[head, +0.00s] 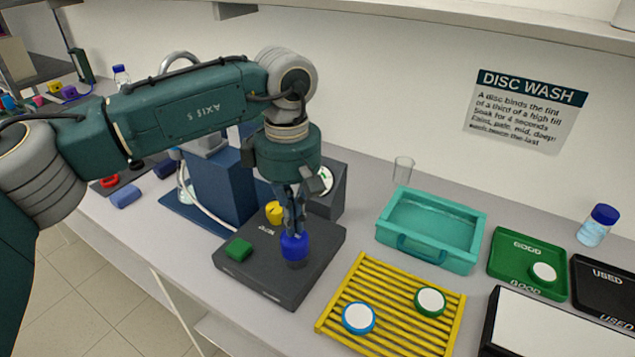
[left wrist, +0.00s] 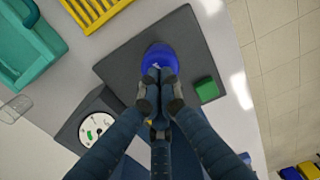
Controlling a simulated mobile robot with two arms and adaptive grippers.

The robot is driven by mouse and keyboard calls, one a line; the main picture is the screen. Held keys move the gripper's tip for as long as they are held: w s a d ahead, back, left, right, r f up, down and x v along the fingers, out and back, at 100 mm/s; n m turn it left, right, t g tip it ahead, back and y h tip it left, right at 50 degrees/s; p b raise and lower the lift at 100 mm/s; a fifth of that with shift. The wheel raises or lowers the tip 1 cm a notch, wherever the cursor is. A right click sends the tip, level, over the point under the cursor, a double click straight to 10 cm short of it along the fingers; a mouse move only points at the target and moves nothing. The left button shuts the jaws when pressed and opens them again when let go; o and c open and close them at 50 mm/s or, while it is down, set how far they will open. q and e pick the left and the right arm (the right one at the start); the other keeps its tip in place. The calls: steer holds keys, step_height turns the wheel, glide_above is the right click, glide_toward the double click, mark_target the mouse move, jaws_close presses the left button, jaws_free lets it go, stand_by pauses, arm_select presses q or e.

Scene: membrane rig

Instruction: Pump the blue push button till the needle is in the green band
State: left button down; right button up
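The blue push button (head: 295,246) stands on a dark grey control box (head: 262,279). It also shows in the left wrist view (left wrist: 160,55). My left gripper (head: 293,230) points straight down with its fingers together, and the fingertips are at the top of the blue button. Whether they press it down I cannot tell. The fingertips (left wrist: 160,76) also show close together against the button in the left wrist view. The gauge (left wrist: 97,127) has a white dial with a small green band; the needle is too small to read surely. My right gripper is not in view.
A green button (head: 238,249) and a yellow knob (head: 274,212) are on the same box. To the right are a yellow rack (head: 366,276) with two discs, a teal tray (head: 467,232), a green GOOD tray (head: 505,268) and a black USED tray (head: 592,277).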

arm_select(q)
steer(key=shift+f+b, duration=1.25)
steer(key=shift+f, duration=0.7)
steer(key=shift+r+p, duration=1.5)
steer(key=shift+r, duration=0.85)
steer(key=shift+f, duration=0.1)
steer(key=shift+f+b, duration=1.65)
steer(key=shift+f, duration=0.5)
steer(key=shift+r+p, duration=1.45)
steer(key=shift+r, duration=0.75)
